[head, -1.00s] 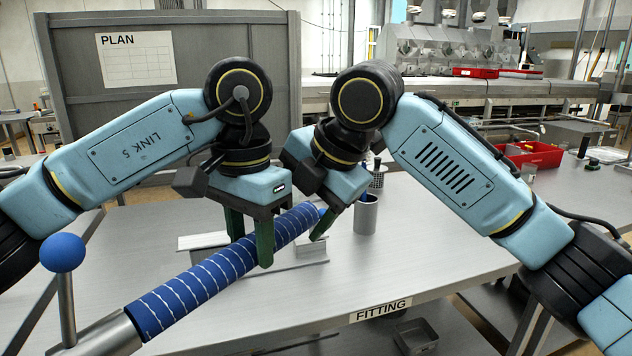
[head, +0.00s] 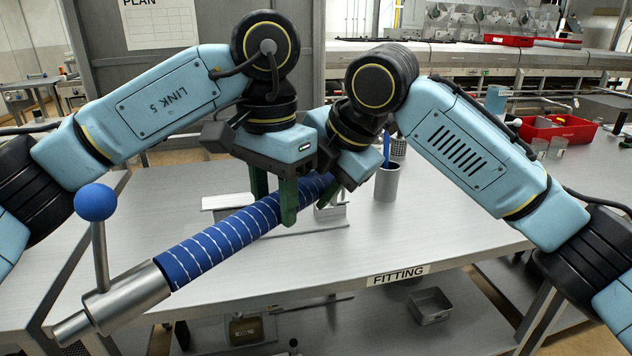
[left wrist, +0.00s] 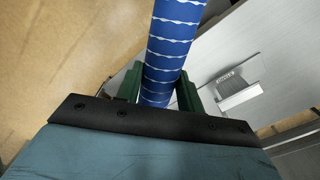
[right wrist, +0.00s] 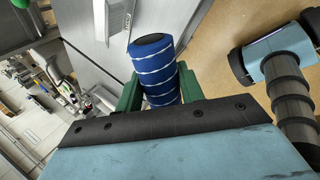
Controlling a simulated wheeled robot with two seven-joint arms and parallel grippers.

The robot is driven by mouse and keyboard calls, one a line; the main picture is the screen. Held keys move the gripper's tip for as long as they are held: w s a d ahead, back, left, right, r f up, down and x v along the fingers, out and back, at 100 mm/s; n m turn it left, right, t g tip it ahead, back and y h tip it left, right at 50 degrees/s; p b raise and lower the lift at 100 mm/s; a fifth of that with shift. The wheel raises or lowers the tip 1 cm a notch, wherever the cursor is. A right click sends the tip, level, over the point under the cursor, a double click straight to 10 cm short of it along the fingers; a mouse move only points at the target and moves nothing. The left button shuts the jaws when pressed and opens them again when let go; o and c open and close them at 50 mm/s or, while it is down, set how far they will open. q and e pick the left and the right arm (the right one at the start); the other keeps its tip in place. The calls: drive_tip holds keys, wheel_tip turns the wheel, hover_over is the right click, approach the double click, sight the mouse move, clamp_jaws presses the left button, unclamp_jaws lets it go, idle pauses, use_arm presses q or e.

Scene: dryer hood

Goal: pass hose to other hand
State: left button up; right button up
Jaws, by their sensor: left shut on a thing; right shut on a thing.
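The hose (head: 219,243) is blue with white wavy bands and slants from lower left to upper right above the table. Its lower left end carries a metal fitting (head: 132,300) with a lever topped by a blue ball (head: 95,202). My left gripper (head: 273,205) is shut around the hose near its upper part; the left wrist view shows the hose (left wrist: 172,45) between green fingers. My right gripper (right wrist: 157,92) is shut on the hose close to its upper right end, shown in the right wrist view. In the head view its fingers are partly hidden.
The table (head: 420,235) labelled FITTING lies below, mostly clear at right. A metal cup (head: 387,183) with a blue item stands behind the grippers. A light metal bracket (head: 330,215) lies under the hose. A red bin (head: 556,131) is at back right.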

use_arm(q)
drive_tip(key=o, duration=1.3)
drive_tip(key=shift+o, duration=0.2)
drive_tip(key=shift+r, duration=0.1)
